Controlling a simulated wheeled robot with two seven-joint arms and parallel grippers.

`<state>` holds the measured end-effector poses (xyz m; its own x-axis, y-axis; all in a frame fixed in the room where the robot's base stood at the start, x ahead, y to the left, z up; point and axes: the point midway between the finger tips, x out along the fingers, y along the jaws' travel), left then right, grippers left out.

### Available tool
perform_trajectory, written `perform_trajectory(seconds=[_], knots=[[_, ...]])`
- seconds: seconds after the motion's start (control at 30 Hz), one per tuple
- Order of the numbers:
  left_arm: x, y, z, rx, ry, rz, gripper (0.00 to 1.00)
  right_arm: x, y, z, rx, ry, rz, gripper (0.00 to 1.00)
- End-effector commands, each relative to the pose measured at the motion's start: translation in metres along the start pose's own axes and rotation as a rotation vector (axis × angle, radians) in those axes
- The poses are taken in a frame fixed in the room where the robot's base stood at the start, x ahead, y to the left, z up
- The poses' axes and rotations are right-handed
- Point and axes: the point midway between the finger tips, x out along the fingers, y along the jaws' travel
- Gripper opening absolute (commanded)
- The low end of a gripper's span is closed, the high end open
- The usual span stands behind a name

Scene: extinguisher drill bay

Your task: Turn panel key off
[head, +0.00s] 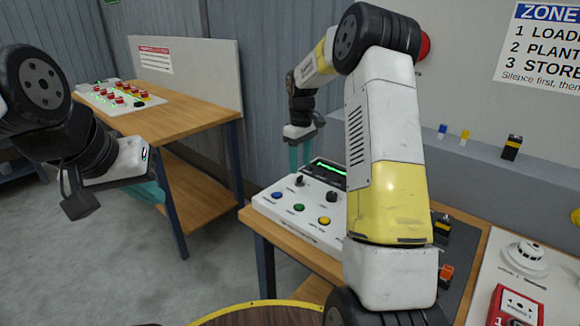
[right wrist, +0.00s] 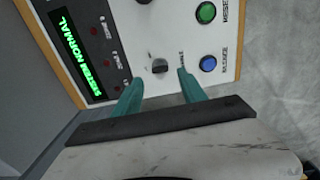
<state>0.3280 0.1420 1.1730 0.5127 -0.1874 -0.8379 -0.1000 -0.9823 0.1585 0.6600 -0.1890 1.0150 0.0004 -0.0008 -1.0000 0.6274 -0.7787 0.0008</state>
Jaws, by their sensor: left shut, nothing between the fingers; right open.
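The white control panel (head: 268,202) stands on a wooden bench, with a lit green display (head: 329,168), two dark knobs and coloured buttons. My right gripper (head: 300,160) points down over its far left part, by the left knob (head: 299,181). In the right wrist view the open teal fingers (right wrist: 161,78) stand to either side of a small dark knob (right wrist: 160,66), just beyond their tips. I cannot tell if they touch it, or read its label. The display (right wrist: 76,53) reads SYSTEM NORMAL. My left gripper (head: 155,192) is shut and empty, away from the panel.
Another wooden bench (head: 170,112) at the left carries a panel with red buttons (head: 120,97). My right arm hides part of the near bench. A smoke detector (head: 525,255) and red call point (head: 514,306) are at the right. Open floor lies between the benches.

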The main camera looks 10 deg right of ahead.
Motion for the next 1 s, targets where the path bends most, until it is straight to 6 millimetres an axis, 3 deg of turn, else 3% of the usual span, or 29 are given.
perform_trajectory(seconds=[0.2, 0.67, 0.83, 1.0], knots=[[0.0, 0.0, 0.0, 0.0, 0.0, 0.0, 0.0, -0.027, 0.0, 0.0, 0.0, 0.001, 0.001, 0.49], [0.0, 0.0, 0.0, 0.0, 0.0, 0.0, 0.0, -0.038, -0.003, 0.003, 0.008, 0.009, 0.005, 0.49], [0.0, 0.0, 0.0, 0.0, 0.0, 0.0, 0.0, -0.082, -0.028, 0.024, 0.07, 0.067, 0.037, 0.49], [0.0, 0.0, 0.0, 0.0, 0.0, 0.0, 0.0, -0.133, -0.072, 0.063, 0.176, 0.165, 0.068, 0.49]])
